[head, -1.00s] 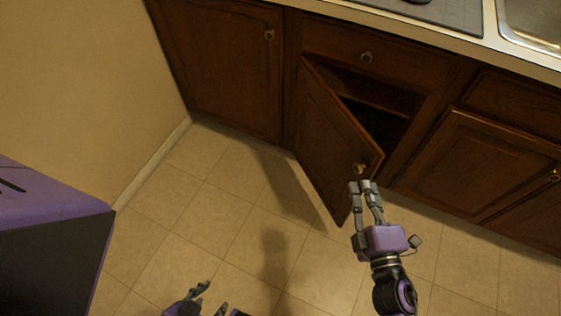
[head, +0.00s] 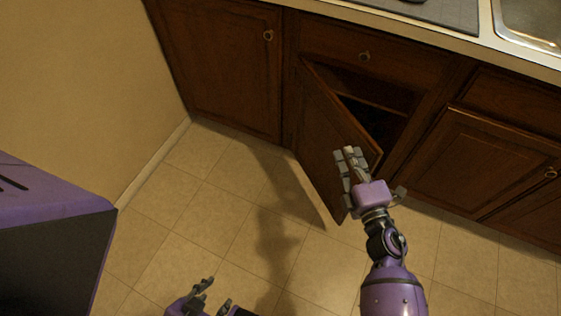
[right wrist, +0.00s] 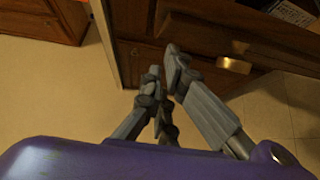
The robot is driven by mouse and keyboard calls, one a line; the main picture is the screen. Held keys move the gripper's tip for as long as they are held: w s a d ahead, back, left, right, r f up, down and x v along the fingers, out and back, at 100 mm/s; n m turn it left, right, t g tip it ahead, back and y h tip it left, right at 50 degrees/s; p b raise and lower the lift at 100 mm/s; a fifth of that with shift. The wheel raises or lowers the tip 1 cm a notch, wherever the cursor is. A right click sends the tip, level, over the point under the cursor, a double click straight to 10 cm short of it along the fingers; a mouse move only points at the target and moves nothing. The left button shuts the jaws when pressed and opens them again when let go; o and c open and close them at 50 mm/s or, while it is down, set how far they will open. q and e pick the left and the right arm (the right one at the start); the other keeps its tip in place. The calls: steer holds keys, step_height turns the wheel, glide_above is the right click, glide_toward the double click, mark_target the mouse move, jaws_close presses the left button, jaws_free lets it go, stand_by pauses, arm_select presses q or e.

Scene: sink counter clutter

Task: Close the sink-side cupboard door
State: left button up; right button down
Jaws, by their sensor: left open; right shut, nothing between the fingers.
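The sink-side cupboard door (head: 316,125) is dark wood and stands ajar, swung out over the floor, with the dark cupboard opening (head: 385,125) behind it. My right gripper (head: 350,153) is shut and empty, in front of the door's outer face near its free edge in the head view. It hides the door's knob there. In the right wrist view its fingertips (right wrist: 165,62) are close together beside a wooden panel with a brass knob (right wrist: 233,64), which appears to be this door. Contact cannot be told. My left gripper (head: 216,292) is open and empty, low over the floor.
A drawer (head: 345,48) above the opening and the cupboard doors to the left (head: 220,70) and right (head: 480,165) are shut. The counter with a grey mat (head: 450,12) and sink (head: 535,25) runs along the top. The tiled floor (head: 210,215) is clear.

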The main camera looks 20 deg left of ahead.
steer(key=shift+w+d, duration=0.35)
steer(key=shift+w, duration=0.1)
steer(key=shift+d, duration=0.1)
